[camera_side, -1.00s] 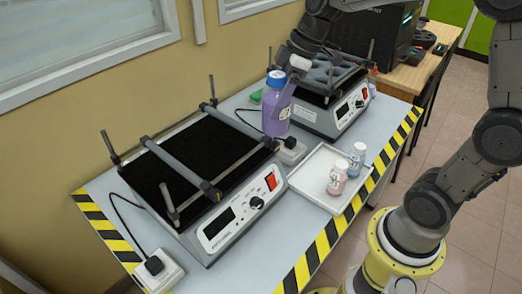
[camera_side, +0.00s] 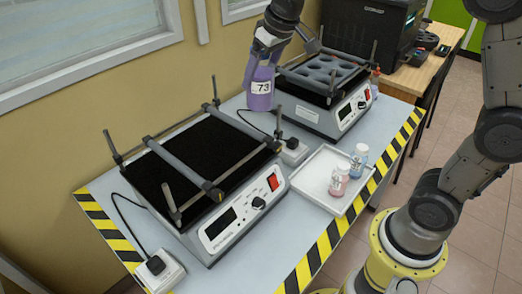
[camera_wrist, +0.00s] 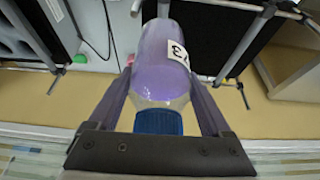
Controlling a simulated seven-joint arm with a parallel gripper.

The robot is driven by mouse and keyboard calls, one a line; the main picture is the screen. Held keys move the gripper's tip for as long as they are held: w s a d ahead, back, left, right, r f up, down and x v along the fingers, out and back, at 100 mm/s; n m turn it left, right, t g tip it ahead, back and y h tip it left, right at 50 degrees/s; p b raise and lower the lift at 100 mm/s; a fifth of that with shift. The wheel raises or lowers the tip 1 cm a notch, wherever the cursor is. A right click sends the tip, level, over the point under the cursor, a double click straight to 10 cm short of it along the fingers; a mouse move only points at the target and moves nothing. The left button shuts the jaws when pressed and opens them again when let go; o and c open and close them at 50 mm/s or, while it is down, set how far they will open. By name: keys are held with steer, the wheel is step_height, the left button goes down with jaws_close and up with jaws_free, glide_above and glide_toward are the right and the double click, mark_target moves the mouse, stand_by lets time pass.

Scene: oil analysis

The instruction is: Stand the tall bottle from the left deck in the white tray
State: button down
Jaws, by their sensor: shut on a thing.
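The tall bottle (camera_side: 261,90) is purple with a white label reading 73. My gripper (camera_side: 265,62) is shut on it from above and holds it roughly upright, clear of the left deck, behind that deck's far right corner. In the wrist view the bottle (camera_wrist: 163,50) lies between both fingers, its blue cap (camera_wrist: 158,122) towards the palm. The cap is hidden in the side view. The white tray (camera_side: 313,176) lies on the bench to the right of the left deck (camera_side: 190,153), apart from the bottle.
A small pink bottle (camera_side: 339,181) and a small blue-labelled bottle (camera_side: 359,158) stand in the tray's right part; its left part is bare. Metal posts and bars (camera_side: 182,168) rise over the left deck. A second shaker (camera_side: 322,75) stands behind the tray.

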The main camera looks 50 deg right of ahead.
steer(key=shift+w+r, duration=0.1)
steer(key=shift+w, duration=0.05)
steer(key=shift+w+a+r, duration=0.1)
steer(key=shift+w+a, duration=0.05)
steer(key=shift+w, duration=0.05)
steer(key=s+d+f+n, duration=0.1)
steer(key=d+f+n, duration=0.1)
steer(key=d+f, duration=0.9)
steer(key=s+d+f+m+h, duration=0.1)
steer(key=s+f+m, duration=0.2)
steer(key=f, duration=0.6)
steer(key=s+d+f+m, duration=0.1)
steer(key=s+f+m, duration=0.2)
steer(key=s+f, duration=0.4)
steer(key=shift+f+m+h, duration=0.3)
steer(key=shift+f+h, duration=0.1)
steer(key=shift+f, duration=0.95)
steer(key=shift+f, duration=0.55)
jaws_free()
steer(key=shift+g, duration=0.3)
